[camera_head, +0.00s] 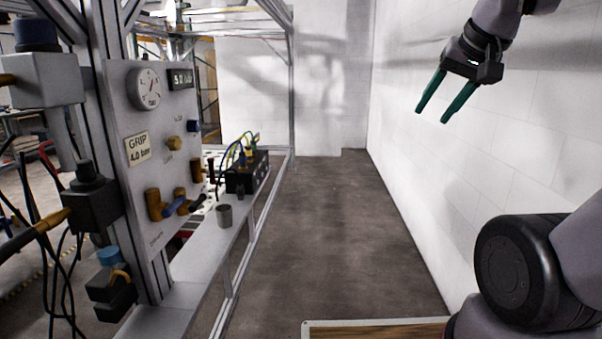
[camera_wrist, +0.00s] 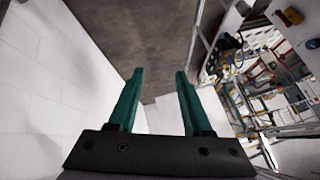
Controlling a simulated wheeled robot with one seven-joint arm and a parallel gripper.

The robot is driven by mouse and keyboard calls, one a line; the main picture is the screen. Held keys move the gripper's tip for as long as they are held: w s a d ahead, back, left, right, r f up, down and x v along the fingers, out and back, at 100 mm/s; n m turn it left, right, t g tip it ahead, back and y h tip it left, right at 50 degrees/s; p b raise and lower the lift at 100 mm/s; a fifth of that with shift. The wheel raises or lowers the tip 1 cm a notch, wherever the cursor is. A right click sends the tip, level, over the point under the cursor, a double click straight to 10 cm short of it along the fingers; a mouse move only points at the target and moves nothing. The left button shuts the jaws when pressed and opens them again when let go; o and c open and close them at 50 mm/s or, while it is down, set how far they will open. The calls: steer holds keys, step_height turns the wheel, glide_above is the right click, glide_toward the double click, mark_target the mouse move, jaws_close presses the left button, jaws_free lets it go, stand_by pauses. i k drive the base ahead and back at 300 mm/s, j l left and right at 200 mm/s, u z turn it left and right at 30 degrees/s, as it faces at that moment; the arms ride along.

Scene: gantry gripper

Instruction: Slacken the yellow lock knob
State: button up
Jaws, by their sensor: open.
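A grey upright panel (camera_head: 122,113) stands at the left in the head view. A small yellow-brown knob (camera_head: 173,143) sticks out of its middle and looks like the lock knob; its marking is too small to read. Brass-coloured fittings (camera_head: 153,204) with a blue handle (camera_head: 174,207) sit lower on the panel. My gripper (camera_head: 432,113) is high at the right, well apart from the panel, with its green fingers spread and nothing between them. The wrist view shows the open fingers (camera_wrist: 160,74) too.
The panel carries a round gauge (camera_head: 146,88), a small display (camera_head: 181,78) and a "GRIP 4.0 bar" label (camera_head: 138,148). A ledge (camera_head: 205,248) holds a grey cup (camera_head: 224,216) and a black block with cables (camera_head: 247,172). The floor (camera_head: 320,230) between ledge and white wall is clear.

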mark_target(174, 143)
steer(key=u, duration=1.3)
